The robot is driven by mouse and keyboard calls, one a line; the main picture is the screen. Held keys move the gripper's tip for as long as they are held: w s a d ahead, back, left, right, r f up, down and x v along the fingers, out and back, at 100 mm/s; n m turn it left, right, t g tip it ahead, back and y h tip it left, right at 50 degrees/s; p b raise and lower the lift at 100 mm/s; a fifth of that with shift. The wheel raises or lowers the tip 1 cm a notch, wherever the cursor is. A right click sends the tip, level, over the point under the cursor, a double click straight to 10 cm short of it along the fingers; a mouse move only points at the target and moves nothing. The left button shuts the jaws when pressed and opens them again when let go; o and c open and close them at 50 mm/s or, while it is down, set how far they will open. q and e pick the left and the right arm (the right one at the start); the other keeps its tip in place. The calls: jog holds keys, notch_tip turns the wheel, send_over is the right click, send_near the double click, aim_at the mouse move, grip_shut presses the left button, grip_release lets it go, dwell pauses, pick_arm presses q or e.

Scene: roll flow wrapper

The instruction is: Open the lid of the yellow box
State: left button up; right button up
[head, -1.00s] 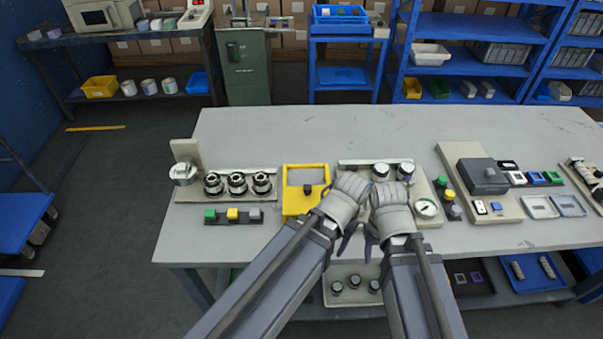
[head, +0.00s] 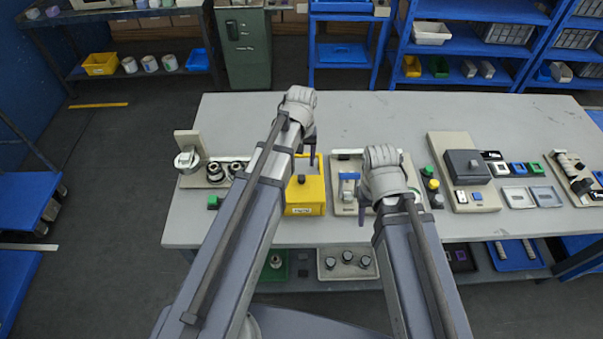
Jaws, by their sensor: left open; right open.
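The yellow box (head: 306,196) stands on the grey table, left of the table's middle, with a label on its front and a dark knob on top. A yellow frame rises at its back; my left arm covers its left part, so I cannot tell the lid's exact position. My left gripper (head: 309,147) is open, above and beyond the back of the box, near the frame; contact cannot be told. My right gripper (head: 369,207) is open and empty, right of the box in front of a beige board.
The beige board (head: 343,207) with a blue-handled part (head: 349,177) lies right of the box. A grey-topped device (head: 467,166) and small trays lie farther right. Round metal fittings (head: 215,171) lie left. The table's back strip (head: 400,115) is clear.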

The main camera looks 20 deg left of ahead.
aim_at(302, 177)
pick_arm(q)
notch_tip(302, 177, down, 8)
jog(key=b, duration=0.7)
jog(key=shift+r, duration=0.25)
grip_shut()
dwell(0.9)
